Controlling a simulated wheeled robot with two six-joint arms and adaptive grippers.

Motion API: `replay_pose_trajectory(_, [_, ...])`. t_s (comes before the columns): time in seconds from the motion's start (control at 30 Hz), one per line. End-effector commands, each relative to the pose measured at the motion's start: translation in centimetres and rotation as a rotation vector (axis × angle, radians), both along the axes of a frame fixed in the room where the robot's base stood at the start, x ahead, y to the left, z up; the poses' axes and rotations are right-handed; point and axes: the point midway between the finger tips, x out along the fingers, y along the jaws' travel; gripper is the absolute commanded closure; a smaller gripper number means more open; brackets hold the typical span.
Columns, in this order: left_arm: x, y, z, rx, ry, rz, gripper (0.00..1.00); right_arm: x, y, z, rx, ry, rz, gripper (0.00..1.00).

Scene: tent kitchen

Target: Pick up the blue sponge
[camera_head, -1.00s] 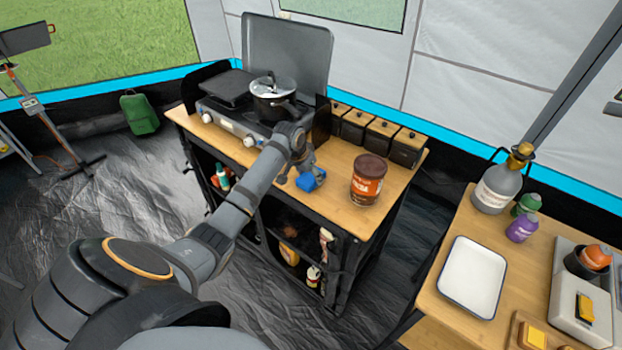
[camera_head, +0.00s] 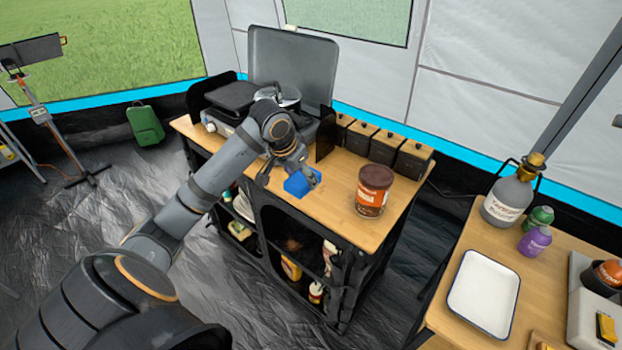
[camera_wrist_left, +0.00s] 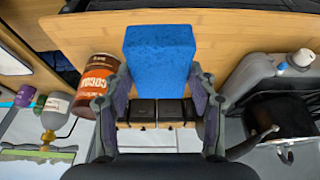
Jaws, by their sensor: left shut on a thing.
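The blue sponge (camera_head: 299,182) is a small blue block between the fingers of my left gripper (camera_head: 292,178). In the left wrist view the sponge (camera_wrist_left: 159,58) stands out large and bright in the middle, with a finger of my left gripper (camera_wrist_left: 158,100) on each side of it. The gripper is shut on the sponge and holds it over the wooden counter (camera_head: 335,222), near its front edge. My right gripper is not in view.
A brown cocoa tin (camera_head: 373,190) stands on the counter just right of the sponge. A stove (camera_head: 222,112) with a pot and several dark canisters (camera_head: 383,146) line the back. A second table at right holds a white tray (camera_head: 483,290) and bottles.

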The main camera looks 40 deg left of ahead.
Motion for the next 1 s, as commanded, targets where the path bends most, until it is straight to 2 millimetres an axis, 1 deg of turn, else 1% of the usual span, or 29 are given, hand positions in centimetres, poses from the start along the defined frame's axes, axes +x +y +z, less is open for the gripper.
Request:
replay_pose_trajectory(0.03, [-1.2,0.1,0.3,0.013,0.000,-0.001,0.59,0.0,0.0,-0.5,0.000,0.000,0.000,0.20])
replay_pose_trajectory(0.13, [-2.8,-0.5,1.0,0.011,0.002,-0.002,0.59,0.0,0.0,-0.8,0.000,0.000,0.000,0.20])
replay_pose_trajectory(0.4, [-4.2,-1.0,1.9,0.002,-0.002,0.000,0.59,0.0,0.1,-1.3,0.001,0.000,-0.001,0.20])
replay_pose_trajectory(0.83, [-4.5,-1.2,2.1,-0.002,-0.002,0.000,0.59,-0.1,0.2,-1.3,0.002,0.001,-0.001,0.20])
replay_pose_trajectory(1.0, [-4.2,-1.4,1.9,-0.009,-0.003,-0.003,0.59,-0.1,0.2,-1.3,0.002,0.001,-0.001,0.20])
